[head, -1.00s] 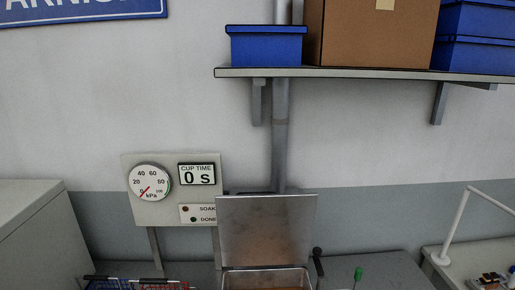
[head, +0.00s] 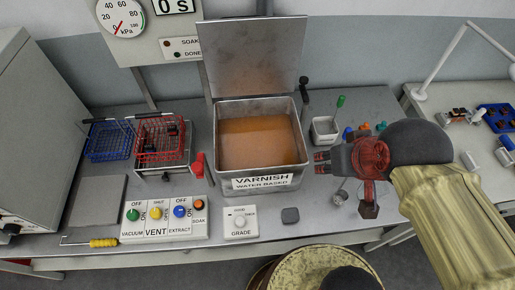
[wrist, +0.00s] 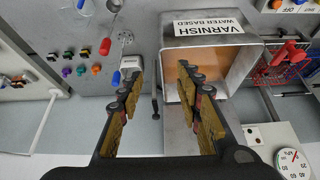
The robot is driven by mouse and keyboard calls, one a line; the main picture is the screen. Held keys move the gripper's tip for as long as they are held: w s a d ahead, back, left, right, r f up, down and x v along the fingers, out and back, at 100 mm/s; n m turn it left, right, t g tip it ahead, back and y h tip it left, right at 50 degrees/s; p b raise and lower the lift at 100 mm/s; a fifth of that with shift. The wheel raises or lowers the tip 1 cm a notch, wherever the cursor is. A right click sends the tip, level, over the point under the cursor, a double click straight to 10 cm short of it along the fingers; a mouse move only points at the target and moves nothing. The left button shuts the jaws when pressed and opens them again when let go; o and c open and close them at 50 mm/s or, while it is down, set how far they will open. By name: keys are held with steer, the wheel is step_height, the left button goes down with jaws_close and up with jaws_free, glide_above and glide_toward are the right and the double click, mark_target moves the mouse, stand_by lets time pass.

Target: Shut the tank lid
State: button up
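The varnish tank (head: 301,170) is a square metal box full of orange-brown liquid, labelled VARNISH WATER BASED. Its flat metal lid (head: 253,58) stands open, nearly upright at the tank's back edge. In the wrist view, which is turned over, the tank (wrist: 253,68) is right of centre and part of the lid (wrist: 178,139) shows below it, partly behind a finger. My gripper (head: 322,163) is just right of the tank in the head view, apart from the lid. Its fingers (wrist: 158,84) are spread, with nothing between them.
Red (head: 160,141) and blue (head: 109,142) wire baskets stand left of the tank. A small pale container (head: 325,130) and a black-knobbed lever (head: 304,91) are at its right. A switch panel (head: 158,222) and grade box (head: 241,222) lie in front. Small coloured parts lie right.

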steer(key=c, duration=0.4)
